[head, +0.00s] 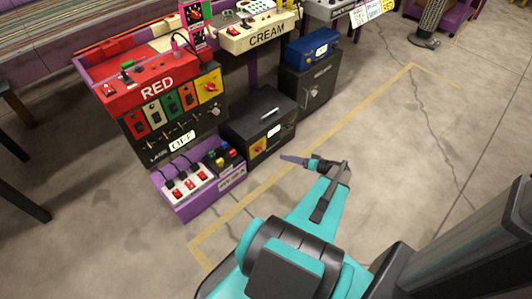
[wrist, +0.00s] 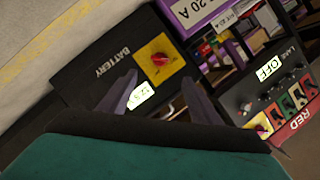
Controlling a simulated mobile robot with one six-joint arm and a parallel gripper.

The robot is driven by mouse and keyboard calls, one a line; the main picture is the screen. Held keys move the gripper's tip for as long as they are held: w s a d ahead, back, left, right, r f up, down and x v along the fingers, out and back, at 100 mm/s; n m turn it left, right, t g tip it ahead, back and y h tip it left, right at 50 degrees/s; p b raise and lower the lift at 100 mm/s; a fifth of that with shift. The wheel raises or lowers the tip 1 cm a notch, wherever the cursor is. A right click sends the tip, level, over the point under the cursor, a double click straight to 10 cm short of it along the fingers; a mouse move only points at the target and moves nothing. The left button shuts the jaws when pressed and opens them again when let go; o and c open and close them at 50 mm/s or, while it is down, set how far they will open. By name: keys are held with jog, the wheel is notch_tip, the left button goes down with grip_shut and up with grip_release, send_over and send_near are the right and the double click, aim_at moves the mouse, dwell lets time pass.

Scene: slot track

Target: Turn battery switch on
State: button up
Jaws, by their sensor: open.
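The battery switch is a red rotary knob (wrist: 159,59) on a yellow plate (wrist: 169,72), on the front of a black box marked BATTERY (wrist: 95,70). In the head view the black box (head: 262,106) stands on the floor and the yellow plate (head: 258,147) shows small on its front. My gripper (head: 296,160) is in front of the box, to its right in the picture. In the wrist view my gripper (wrist: 160,78) is open and empty, its fingers apart below the knob. A pale label (wrist: 140,96) shows between the fingers. I cannot tell whether the fingers touch anything.
The red RED console (head: 150,88) stands left of the box, with an OFF label (head: 182,141) below. A purple-edged switch tray (head: 195,207) sits in front. A grey cabinet with a blue case (head: 312,47) is behind. The floor at right (head: 420,130) is clear.

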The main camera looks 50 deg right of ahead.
aim_at(262, 151)
jog(key=shift+b+x, duration=1.2)
jog(key=shift+x, duration=5.7)
jog(key=shift+r, duration=0.1)
jog(key=c, duration=1)
jog(key=shift+c, duration=0.2)
